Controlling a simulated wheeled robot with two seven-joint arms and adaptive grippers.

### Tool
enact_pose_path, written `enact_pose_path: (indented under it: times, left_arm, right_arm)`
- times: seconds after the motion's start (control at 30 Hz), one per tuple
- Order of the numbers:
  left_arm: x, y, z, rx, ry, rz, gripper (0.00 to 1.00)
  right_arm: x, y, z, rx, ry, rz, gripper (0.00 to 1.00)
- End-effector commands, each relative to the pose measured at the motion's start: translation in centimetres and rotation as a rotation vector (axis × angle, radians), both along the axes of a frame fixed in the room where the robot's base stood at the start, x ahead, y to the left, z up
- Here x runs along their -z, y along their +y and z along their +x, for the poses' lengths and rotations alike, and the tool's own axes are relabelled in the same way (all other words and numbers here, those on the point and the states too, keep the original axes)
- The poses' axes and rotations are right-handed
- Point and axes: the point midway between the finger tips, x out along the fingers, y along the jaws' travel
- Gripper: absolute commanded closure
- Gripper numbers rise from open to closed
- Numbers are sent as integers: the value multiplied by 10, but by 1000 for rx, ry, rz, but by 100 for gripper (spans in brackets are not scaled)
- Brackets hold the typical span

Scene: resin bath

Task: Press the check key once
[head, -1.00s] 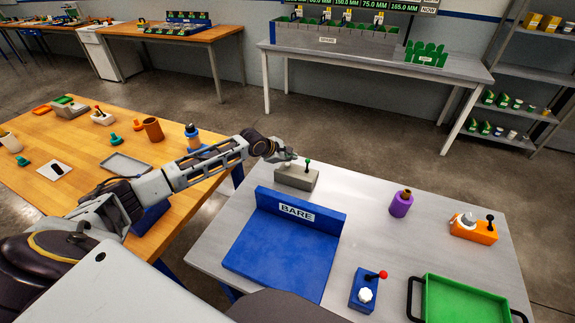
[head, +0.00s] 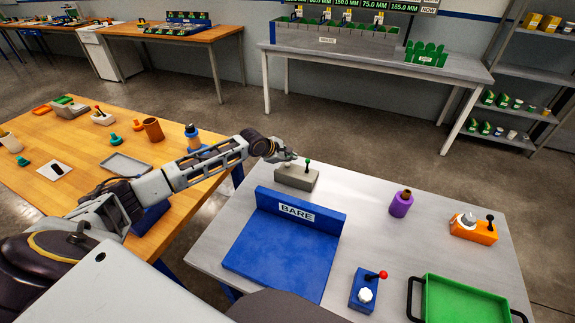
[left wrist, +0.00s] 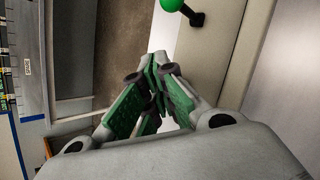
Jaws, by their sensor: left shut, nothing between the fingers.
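A grey box (head: 304,180) stands at the back left of the grey table, with a green-topped lever (head: 308,162) on it. My right gripper is not in view.
A blue stand marked BARE (head: 270,255) is in front of the box. A purple bottle (head: 401,204), an orange device (head: 474,229), a blue box with a red-knobbed lever (head: 362,290) and a green tray (head: 468,276) are to the right. A wooden table (head: 75,190) is at left.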

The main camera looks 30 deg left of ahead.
Motion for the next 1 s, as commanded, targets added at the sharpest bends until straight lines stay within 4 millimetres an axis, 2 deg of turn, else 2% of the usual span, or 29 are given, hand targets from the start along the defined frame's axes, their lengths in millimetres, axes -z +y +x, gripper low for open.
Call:
enact_pose_path:
  times: [0.5, 1.0]
  left_arm:
    - [7, 0, 0, 0, 0, -1, 100]
    - [9, 0, 0, 0, 0, 0, 100]
  right_arm:
    - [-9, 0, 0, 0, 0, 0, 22]
    - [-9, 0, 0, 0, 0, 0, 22]
